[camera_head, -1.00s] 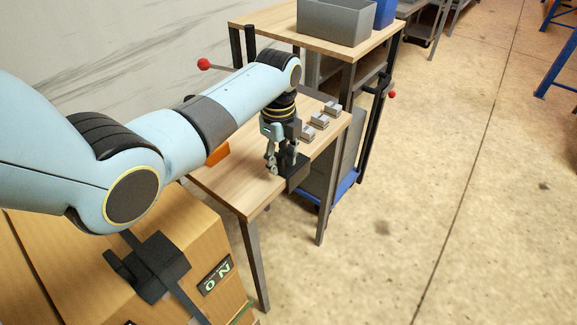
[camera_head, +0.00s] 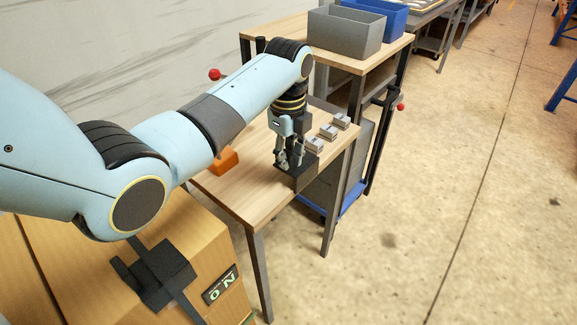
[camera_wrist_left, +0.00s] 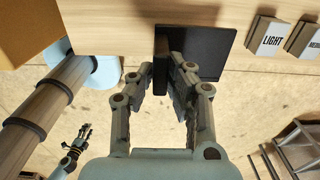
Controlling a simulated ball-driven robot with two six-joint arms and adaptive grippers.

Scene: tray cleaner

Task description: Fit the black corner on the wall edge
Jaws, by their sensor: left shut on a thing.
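The black corner (camera_head: 308,172) is an L-shaped dark piece at the front edge of the small wooden table (camera_head: 237,192). My left gripper (camera_head: 291,163) points down and is shut on it. In the left wrist view the black corner (camera_wrist_left: 210,50) shows a broad flat face, with one upright side between the fingers (camera_wrist_left: 168,75). Whether it touches the table is unclear. A white marbled wall (camera_head: 130,50) stands behind; I cannot tell which wall edge is meant. A small gripper (camera_wrist_left: 75,145), probably my right one, shows at the lower left of the wrist view.
Several grey labelled blocks (camera_head: 327,132) lie along the table's right side. An orange piece (camera_head: 224,161) is at its left. A cardboard box (camera_head: 75,262) with a black strap piece is in front. Grey (camera_head: 345,34) and blue (camera_head: 383,18) bins stand behind. Floor at right is clear.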

